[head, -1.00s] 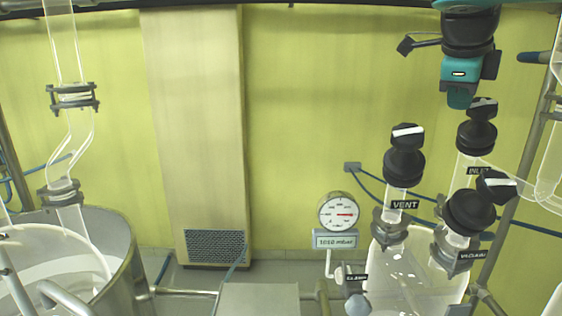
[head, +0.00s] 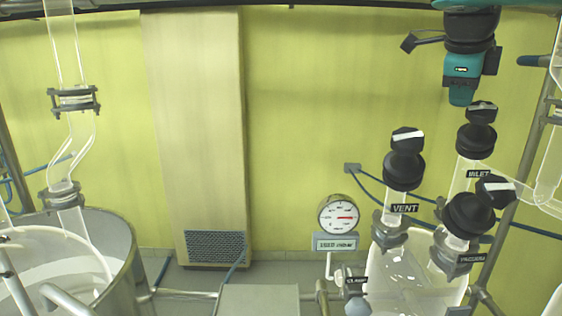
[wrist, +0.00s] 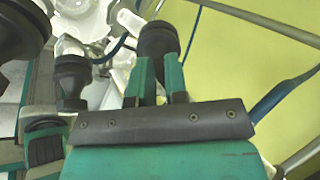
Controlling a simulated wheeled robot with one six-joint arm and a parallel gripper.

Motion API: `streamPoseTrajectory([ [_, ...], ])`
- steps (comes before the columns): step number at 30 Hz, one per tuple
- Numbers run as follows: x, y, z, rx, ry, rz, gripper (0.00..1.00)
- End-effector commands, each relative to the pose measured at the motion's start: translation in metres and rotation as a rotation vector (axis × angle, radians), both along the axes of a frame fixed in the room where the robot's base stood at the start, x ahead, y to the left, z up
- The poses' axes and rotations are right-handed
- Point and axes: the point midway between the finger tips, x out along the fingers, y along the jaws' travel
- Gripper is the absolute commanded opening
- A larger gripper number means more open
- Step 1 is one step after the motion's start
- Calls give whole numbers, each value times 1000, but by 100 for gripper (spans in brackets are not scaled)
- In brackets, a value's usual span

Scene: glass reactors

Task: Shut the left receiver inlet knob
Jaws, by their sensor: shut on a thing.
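The inlet knob (head: 481,112) is black with a white bar on top, above a glass neck with an INLET label (head: 479,174), at the right of the head view. My gripper (head: 461,99) comes down from above at this knob's top. In the wrist view, the two teal fingers of my gripper (wrist: 160,85) are closed on the black inlet knob (wrist: 158,40), whose wider body shows beyond them. The fingers hide part of the knob's grip, so its exact angle is hard to read. The glass receiver (head: 400,280) stands below.
The vent knob (head: 407,140) stands to the left and the vacuum knob (head: 495,190) below, both close to the inlet knob. A round gauge (head: 338,214) and steel vessel (head: 115,245) are further left. A steel post (head: 525,160) and glass tubing (head: 548,190) are close on the right.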

Motion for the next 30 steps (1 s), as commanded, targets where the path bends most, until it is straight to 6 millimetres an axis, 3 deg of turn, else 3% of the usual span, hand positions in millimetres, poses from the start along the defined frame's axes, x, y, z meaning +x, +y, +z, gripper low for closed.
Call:
streamPoseTrajectory([
  [1, 3, -6, -8, -13, 11, -8, 0],
  [23, 9, -2, -5, -13, 12, -8, 0],
  [30, 2, 8, 16, -12, 9, -2, 0],
])
